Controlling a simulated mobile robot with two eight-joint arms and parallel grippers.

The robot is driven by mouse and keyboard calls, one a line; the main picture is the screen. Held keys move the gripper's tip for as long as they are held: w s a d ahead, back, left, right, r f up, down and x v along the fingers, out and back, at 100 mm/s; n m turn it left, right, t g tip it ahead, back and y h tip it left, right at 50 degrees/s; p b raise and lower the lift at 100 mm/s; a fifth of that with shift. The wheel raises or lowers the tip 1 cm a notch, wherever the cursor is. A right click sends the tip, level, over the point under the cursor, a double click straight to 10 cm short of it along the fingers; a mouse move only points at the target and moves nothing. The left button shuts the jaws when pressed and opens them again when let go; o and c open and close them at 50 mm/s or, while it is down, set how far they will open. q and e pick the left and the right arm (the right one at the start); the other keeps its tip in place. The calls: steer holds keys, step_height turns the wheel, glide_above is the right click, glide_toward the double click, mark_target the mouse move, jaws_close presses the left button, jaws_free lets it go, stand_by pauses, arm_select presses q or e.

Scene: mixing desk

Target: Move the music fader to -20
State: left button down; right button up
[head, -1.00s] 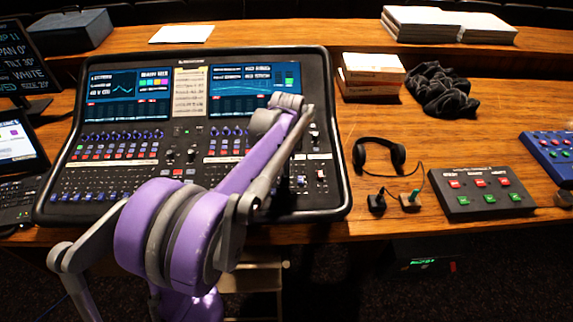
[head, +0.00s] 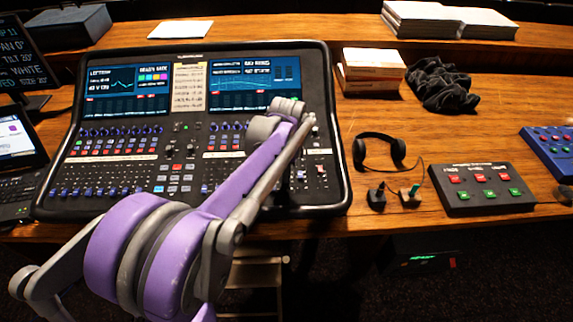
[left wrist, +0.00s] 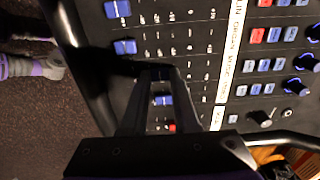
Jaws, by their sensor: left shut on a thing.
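The mixing console (head: 330,120) stands on the wooden desk, with a row of blue fader caps (head: 90,192) along its front. My purple left arm reaches across its right half and hides part of the faders. In the left wrist view, my left gripper (left wrist: 160,74) is shut at the fader bank, its dark fingertips closed on a fader cap that they largely hide. A blue fader cap (left wrist: 162,100) shows between the fingers, and a red cap (left wrist: 172,128) lies nearer the gripper body. I cannot read which fader is music or its scale value. My right gripper is not in view.
Right of the console lie headphones (head: 380,152), small plugs (head: 377,198) and a button box (head: 482,188). Books (head: 373,66) and a dark cloth (head: 442,86) are behind them. Screens stand at the left.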

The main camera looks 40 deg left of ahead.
arm_select(q)
steer(key=c, duration=0.6)
jaws_free()
steer(key=shift+w+a, duration=0.1)
steer(key=shift+c, duration=0.2)
steer(key=shift+r, duration=0.15)
step_height(320, 180, up, 11)
steer(key=shift+s+d+f+p, duration=0.2)
steer(key=shift+s+d+p, duration=0.15)
steer(key=shift+s+d, duration=0.1)
steer(key=s+d+f+n+t, duration=0.4)
steer(key=s+d+f+n, duration=0.6)
steer(key=s+d, duration=0.5)
step_height(320, 180, down, 2)
steer(key=shift+s+d+f+h, duration=0.25)
steer(key=shift+d+h, duration=0.15)
steer(key=shift+d, duration=0.05)
